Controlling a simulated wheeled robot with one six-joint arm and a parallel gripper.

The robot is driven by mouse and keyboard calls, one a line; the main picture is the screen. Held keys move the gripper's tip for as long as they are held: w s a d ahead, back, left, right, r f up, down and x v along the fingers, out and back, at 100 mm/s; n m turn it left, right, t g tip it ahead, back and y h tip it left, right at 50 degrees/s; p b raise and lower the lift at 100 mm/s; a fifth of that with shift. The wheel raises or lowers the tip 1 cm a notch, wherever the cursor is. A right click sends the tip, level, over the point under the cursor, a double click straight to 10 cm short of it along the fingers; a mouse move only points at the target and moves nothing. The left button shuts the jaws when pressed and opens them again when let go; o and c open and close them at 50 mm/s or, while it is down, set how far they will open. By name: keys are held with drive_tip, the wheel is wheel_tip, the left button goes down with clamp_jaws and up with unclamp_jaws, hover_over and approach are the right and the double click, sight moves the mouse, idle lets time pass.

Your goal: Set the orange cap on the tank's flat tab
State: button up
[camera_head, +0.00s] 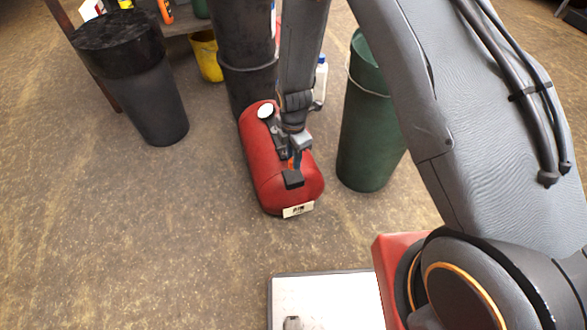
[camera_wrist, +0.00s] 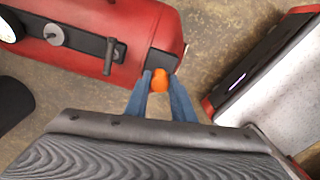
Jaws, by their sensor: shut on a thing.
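The red tank (camera_head: 262,172) lies on the floor between the bins, and it fills the upper left of the wrist view (camera_wrist: 100,20). Its dark flat tab (camera_head: 293,179) is at the near end; the tab shows just beyond my fingertips in the wrist view (camera_wrist: 163,62). My gripper (camera_head: 297,163) points down over the tank.
A white gauge (camera_head: 265,111) and a dark strip with a knob (camera_wrist: 55,34) and a handle (camera_wrist: 109,57) sit on the tank. A green bin (camera_head: 362,150) stands close right, black bins (camera_head: 150,100) behind and left. Floor in front is open up to a white-topped platform (camera_head: 325,295).

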drive_tip(key=shift+f+b, duration=0.35)
drive_tip(key=shift+f, duration=2.2)
drive_tip(key=shift+c, duration=0.2)
drive_tip(key=shift+f, duration=0.15)
drive_tip(key=o, duration=1)
